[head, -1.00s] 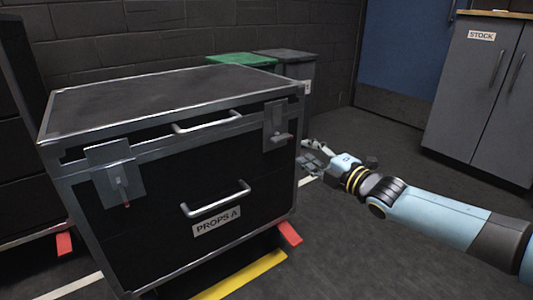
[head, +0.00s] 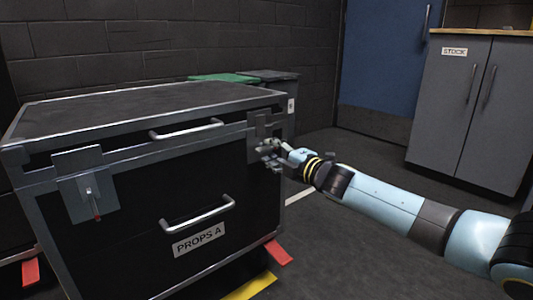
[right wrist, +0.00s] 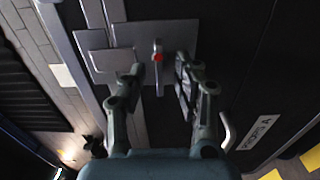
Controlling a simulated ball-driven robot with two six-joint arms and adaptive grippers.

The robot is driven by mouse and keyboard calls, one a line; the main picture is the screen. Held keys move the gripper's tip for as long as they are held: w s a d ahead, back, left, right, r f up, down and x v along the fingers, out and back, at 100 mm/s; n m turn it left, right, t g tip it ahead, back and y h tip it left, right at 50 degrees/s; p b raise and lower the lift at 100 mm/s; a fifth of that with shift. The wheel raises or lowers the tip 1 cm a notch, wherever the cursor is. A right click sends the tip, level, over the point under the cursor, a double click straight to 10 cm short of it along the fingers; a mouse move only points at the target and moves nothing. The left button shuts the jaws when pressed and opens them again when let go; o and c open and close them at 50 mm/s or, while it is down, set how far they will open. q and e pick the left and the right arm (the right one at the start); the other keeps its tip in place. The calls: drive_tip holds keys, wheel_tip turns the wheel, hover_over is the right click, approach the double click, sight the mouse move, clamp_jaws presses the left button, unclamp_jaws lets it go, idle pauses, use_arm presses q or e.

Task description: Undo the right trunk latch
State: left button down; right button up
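The black trunk labelled PROPS A (head: 150,190) has metal edges and two latches on its front. The right trunk latch (head: 258,122) is a grey plate near the right front corner, partly hidden by my right gripper (head: 270,154). In the right wrist view the latch plate (right wrist: 103,62) shows with a thin red-tipped lever (right wrist: 159,80). My right gripper (right wrist: 158,68) is open, with one finger on each side of the lever. I cannot tell if either finger touches it. The left latch (head: 88,190) has a lever hanging down with a red tip. My left gripper is not in view.
Handles stick out on the lid (head: 186,130) and front (head: 197,214) of the trunk. Behind it stand a green-lidded bin (head: 222,78) and a grey bin (head: 278,76). A grey STOCK cabinet (head: 465,110) stands at the right. Dark floor (head: 330,240) is free right of the trunk.

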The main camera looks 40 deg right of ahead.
drive_tip(key=shift+w+r, duration=0.1)
drive_tip(key=shift+w, duration=0.55)
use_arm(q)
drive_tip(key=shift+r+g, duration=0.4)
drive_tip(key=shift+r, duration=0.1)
use_arm(e)
drive_tip(key=shift+w+a, duration=0.1)
drive_tip(key=shift+w, duration=0.45)
drive_tip(key=shift+c, duration=0.4)
clamp_jaws()
use_arm(q)
drive_tip(key=shift+p, duration=0.3)
